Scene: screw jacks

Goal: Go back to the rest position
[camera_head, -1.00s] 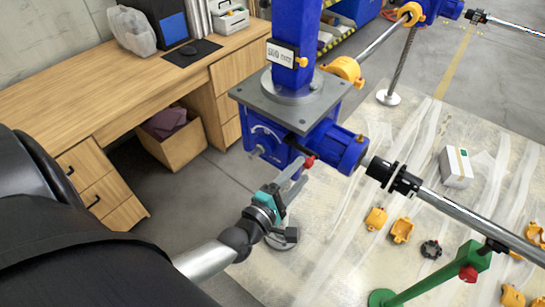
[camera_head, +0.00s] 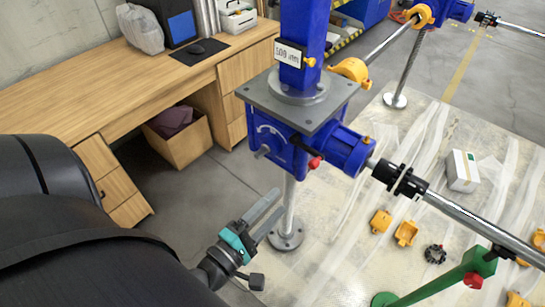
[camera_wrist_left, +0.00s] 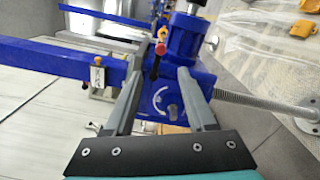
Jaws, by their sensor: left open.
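My left gripper (camera_head: 279,203) is open and empty, in front of and below the blue screw jack gearbox (camera_head: 343,149) in the head view. In the left wrist view its two grey fingers (camera_wrist_left: 160,75) are spread, with the blue housing (camera_wrist_left: 178,85) beyond them. The lever with the red knob (camera_head: 315,162) on the housing stands free of the fingers. The red knob also shows in the left wrist view (camera_wrist_left: 160,48), ahead of the gap between the fingertips. My right gripper is not in view.
A wooden desk (camera_head: 100,90) runs along the left, with a box (camera_head: 180,140) under it. A shaft (camera_head: 470,217) runs right from the jack, above a green stand (camera_head: 450,275). Yellow parts (camera_head: 406,232) and a white carton (camera_head: 461,171) lie on the floor sheet.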

